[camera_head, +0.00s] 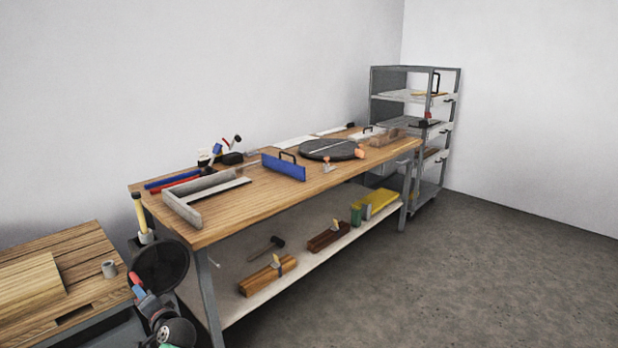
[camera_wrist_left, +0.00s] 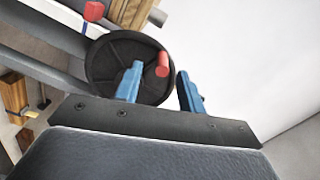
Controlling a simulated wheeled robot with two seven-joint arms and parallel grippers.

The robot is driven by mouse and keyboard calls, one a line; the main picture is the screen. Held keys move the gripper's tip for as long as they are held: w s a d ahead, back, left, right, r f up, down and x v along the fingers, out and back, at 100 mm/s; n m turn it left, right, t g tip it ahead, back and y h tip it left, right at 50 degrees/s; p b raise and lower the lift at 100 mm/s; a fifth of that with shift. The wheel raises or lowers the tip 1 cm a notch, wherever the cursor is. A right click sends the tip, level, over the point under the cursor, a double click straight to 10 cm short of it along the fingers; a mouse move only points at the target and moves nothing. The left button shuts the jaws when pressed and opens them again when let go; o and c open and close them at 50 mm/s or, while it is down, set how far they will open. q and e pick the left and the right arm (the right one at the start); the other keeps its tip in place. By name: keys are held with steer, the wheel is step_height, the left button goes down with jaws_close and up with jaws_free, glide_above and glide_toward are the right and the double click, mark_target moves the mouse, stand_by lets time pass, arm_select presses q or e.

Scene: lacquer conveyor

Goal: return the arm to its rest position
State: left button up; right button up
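My left gripper (camera_head: 138,284) is low at the left in the head view, in front of a black round disc (camera_head: 160,265) by the near end of the long workbench. The left wrist view shows its two blue fingers (camera_wrist_left: 158,88) apart, with a clear gap between them. The black disc (camera_wrist_left: 112,68) lies beyond the fingers in that view. A small red cylinder (camera_wrist_left: 163,64) shows between the fingertips; I see no grip on it. My right gripper is in neither view.
The long wooden workbench (camera_head: 255,202) holds a blue block, a round dark plate (camera_head: 329,150) and several tools. A lower wooden table (camera_head: 88,262) stands at the left. A grey shelf rack (camera_head: 374,87) stands at the back. Open floor (camera_head: 480,275) lies to the right.

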arm_select(q)
steer(key=s+d+f+n+g+h+p, duration=0.1)
steer(key=s+d+f+n+g+h, duration=0.15)
steer(key=s+d+h, duration=0.65)
steer(key=s+d+f+n+g+h+p, duration=0.1)
steer(key=s+d+f+n+h+p, duration=0.15)
steer(key=d, duration=1.25)
steer(key=s+d+f+m+g+h+p, duration=0.2)
steer(key=s+d+m+h, duration=0.15)
steer(key=s+d, duration=0.8)
steer(key=s+f+g+p, duration=0.1)
steer(key=s+f, duration=0.1)
steer(key=s, duration=0.6)
steer(key=s+f+g+p, duration=0.1)
steer(key=s+f+g, duration=0.1)
steer(key=s, duration=0.6)
steer(key=shift+s+d+f+h+p, duration=0.2)
steer(key=shift+d+f+h+p, duration=0.2)
steer(key=shift+f, duration=0.05)
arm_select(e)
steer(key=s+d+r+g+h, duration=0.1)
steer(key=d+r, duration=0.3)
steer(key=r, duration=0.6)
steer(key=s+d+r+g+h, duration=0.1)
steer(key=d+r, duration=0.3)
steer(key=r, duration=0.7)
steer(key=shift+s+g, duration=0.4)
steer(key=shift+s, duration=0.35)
